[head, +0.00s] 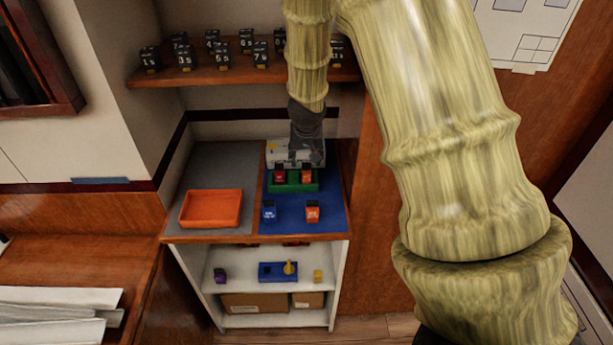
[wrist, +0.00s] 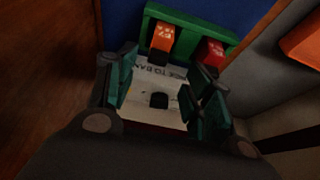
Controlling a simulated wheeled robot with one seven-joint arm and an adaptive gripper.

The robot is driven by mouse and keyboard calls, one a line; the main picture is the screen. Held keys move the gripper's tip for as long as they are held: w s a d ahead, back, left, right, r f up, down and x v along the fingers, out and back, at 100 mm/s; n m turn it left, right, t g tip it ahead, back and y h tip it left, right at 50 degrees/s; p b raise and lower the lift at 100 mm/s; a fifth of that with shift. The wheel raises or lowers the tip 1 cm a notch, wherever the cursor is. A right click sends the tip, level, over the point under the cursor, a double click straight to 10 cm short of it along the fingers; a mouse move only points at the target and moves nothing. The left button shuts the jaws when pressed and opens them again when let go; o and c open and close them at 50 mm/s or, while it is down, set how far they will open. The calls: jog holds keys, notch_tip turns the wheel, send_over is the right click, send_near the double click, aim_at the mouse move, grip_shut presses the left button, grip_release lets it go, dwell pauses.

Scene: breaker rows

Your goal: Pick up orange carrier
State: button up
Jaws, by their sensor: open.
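One orange carrier (head: 307,174) with a dark top stands in a green rack (head: 293,187) on the blue mat, right of a red one (head: 279,177). Another orange carrier (head: 312,211) stands on the mat in front of the rack. In the wrist view, an orange carrier (wrist: 162,40) and a red one (wrist: 208,52) sit in the green rack beyond my fingertips. My gripper (wrist: 165,92) is open over a white lettered box (wrist: 158,74) with a dark knob (wrist: 158,100). No carrier is between the fingers. In the head view, my gripper (head: 307,158) partly hides the box.
A blue carrier (head: 269,211) stands left of the front orange one. An orange tray (head: 210,208) lies on the grey mat at left. Several black numbered blocks line the shelf (head: 225,76) above. Lower shelves hold small parts and cardboard boxes (head: 255,302).

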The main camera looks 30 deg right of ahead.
aim_at(306, 165)
jog(key=shift+w+f, duration=0.3)
jog(key=shift+f, duration=0.3)
jog(key=shift+d+f, duration=0.2)
jog(key=shift+f, duration=0.1)
jog(key=shift+p+x, duration=0.55)
jog(key=shift+x, duration=1.8)
jog(key=shift+s+d, duration=0.1)
jog(key=shift+d, duration=0.05)
jog(key=c, duration=1.1)
